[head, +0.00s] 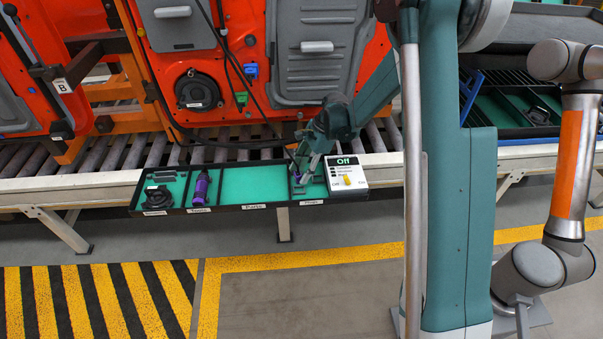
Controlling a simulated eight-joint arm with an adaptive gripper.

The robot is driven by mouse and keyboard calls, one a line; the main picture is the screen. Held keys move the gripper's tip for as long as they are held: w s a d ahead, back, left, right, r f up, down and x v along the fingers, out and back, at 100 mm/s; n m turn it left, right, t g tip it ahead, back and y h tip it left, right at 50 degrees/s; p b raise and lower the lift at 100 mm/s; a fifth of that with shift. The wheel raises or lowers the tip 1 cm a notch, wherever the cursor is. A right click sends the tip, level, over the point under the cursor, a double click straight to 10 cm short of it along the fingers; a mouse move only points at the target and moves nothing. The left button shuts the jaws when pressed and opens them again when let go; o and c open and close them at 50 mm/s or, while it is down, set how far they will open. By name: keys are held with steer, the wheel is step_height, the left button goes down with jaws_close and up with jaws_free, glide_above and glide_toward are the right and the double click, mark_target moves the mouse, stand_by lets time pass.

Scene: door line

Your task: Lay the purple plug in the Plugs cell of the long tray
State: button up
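The long tray (228,209) runs along the front of the conveyor, with several labelled cells. The Plugs cell (317,192) is the one toward its right end, beside the switch box. My gripper (301,181) reaches down into this cell from the upper right. A small bit of purple, the purple plug (298,176), shows at the fingertips, low in the cell. A black cable (270,131) hangs from the orange door and runs down to it. The fingers hide most of the plug. I cannot tell whether they are closed on it or whether it touches the tray floor.
A purple tool (201,187) lies in the Tools cell, and a dark round part (158,196) in the left cell. The Parts cell (249,185) looks empty. A white switch box (346,174) reading "Off" stands at the tray's right end. Orange doors (205,75) hang behind.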

steer(key=v, duration=1.1)
steer(key=shift+r, duration=0.1)
steer(key=shift+r, duration=0.1)
steer(key=s+d+r+n+t+h, duration=0.1)
steer(key=s+d+r+n+t, duration=0.15)
steer(key=s+r, duration=0.55)
steer(key=s+d+r+n+t+h, duration=0.15)
steer(key=s+r+n, duration=0.25)
steer(key=s+r, duration=0.45)
steer(key=s+d+r+n+t+h, duration=0.1)
steer(key=s+d+n+t, duration=0.1)
steer(key=s, duration=0.8)
steer(key=s+d+r+n+t+h, duration=0.1)
steer(key=s+d+n, duration=0.3)
steer(key=s, duration=0.6)
steer(key=shift+r+n+t, duration=0.35)
steer(key=shift+n+t, duration=0.35)
steer(key=shift+n, duration=0.55)
